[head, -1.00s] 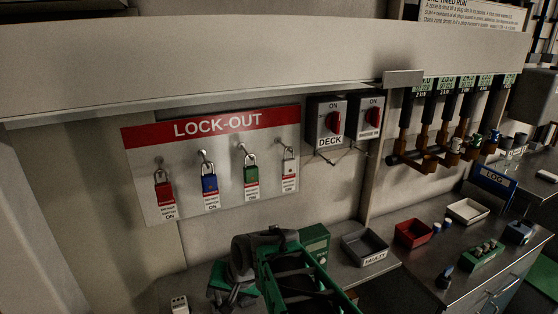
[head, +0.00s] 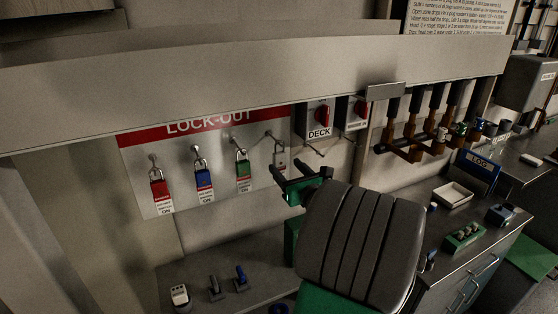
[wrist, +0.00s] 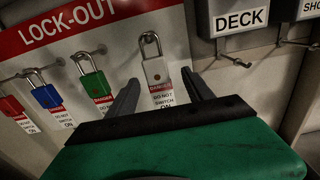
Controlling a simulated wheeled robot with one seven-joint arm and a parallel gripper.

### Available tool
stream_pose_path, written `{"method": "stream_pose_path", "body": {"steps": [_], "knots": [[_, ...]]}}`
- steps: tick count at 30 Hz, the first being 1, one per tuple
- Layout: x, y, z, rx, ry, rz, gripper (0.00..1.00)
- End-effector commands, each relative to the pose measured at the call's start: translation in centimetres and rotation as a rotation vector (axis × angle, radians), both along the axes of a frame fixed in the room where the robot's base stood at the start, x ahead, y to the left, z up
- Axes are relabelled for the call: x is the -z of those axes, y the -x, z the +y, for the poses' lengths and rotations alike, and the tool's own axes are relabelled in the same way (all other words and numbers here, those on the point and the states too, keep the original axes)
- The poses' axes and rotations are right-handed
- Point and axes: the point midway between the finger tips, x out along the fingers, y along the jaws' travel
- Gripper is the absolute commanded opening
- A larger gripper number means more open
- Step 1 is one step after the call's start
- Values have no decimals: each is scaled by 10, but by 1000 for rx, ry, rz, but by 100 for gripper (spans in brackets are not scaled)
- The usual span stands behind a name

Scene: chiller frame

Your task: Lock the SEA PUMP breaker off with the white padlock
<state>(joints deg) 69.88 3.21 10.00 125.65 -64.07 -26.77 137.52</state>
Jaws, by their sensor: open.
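The white padlock (wrist: 155,70) hangs by its shackle from a hook on the lock-out board, with a red and white tag below it. In the head view the white padlock (head: 280,160) is partly hidden by my gripper (head: 288,168). My gripper (wrist: 160,84) is open and empty. Its two fingers point up toward the board, one on each side of the padlock's tag in the wrist view; whether they touch it I cannot tell. Two breakers show to the right: one marked DECK (head: 318,118) and another (head: 353,113) whose label begins SHO. No label reading SEA PUMP is legible.
Red (head: 158,188), blue (head: 203,179) and green (head: 243,170) padlocks hang left of the white one on the board (head: 140,173). Wire hooks stick out below the breakers. A ledge overhangs the board. Pipes with valves stand at right above a cluttered counter (head: 455,215).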

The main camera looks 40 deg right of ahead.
Motion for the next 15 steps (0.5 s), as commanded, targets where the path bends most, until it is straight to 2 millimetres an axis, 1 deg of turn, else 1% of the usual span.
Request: {"method": "stream_pose_path", "body": {"steps": [1, 7, 9, 12, 15], "knots": [[-2, -7, -1, -3, -4, -2, 60], [-3, -37, -6, -5, -2, 1, 60], [-4, -50, -8, -6, -2, 2, 60], [-2, -65, -13, -4, -1, 2, 60], [0, -71, -16, -1, 0, 2, 60]]}}
